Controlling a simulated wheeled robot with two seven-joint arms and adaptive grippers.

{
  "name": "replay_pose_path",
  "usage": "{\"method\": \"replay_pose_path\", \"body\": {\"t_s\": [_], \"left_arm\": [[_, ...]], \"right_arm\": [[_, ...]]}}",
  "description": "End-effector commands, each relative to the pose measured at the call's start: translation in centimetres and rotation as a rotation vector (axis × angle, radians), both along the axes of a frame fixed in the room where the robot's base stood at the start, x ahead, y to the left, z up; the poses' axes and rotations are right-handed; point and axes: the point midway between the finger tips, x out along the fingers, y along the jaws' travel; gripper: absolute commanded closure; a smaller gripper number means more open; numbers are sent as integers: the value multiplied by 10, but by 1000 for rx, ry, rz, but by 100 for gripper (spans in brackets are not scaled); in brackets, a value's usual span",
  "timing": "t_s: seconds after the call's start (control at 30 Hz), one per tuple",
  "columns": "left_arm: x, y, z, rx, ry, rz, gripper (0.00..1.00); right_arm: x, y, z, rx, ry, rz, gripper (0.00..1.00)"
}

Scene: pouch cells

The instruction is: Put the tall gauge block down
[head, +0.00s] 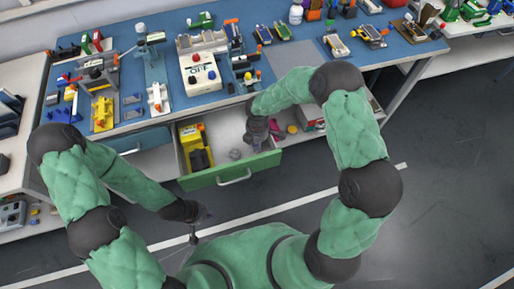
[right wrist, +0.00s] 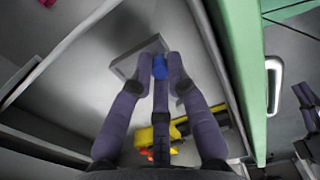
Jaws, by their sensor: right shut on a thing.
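A grey metal block (right wrist: 126,66), which I take for the tall gauge block, shows at the fingertips of my right gripper (right wrist: 160,70) in the right wrist view. The fingers are closed in on it and cover part of it. A small blue patch (right wrist: 160,66) shows between the fingertips; I cannot tell what it belongs to. In the head view my right gripper (head: 256,143) reaches down into the open drawer (head: 232,176), near its right side, and the block is not clear there. My left gripper (head: 195,215) hangs in front of the drawer, its fingers too small to read.
The drawer has a green front and holds a yellow-and-black thing (head: 195,146) at its left and a small grey round thing (head: 235,154) near its middle. The blue worktop (head: 135,85) above is crowded with fixtures and a white box (head: 202,75). A grey plate (head: 293,62) there looks bare.

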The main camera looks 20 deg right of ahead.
Motion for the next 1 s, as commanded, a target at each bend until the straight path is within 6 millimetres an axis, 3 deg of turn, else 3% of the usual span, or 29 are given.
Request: {"method": "replay_pose_path", "body": {"t_s": [0.03,0.17,0.6,0.63,0.7,1.0], "left_arm": [[0,0,-9,0,0,0,100],[0,0,-19,0,1,0,100],[0,0,-21,0,0,0,100],[0,0,-20,0,0,0,100],[0,0,-20,0,0,0,100],[0,0,-20,0,0,0,100]], "right_arm": [[0,1,-12,0,1,1,100],[-1,1,-28,0,1,0,100],[-1,1,-32,0,0,0,100],[-1,1,-32,0,2,0,75],[-1,1,-31,0,2,0,60],[-1,1,-31,0,1,0,60]]}}
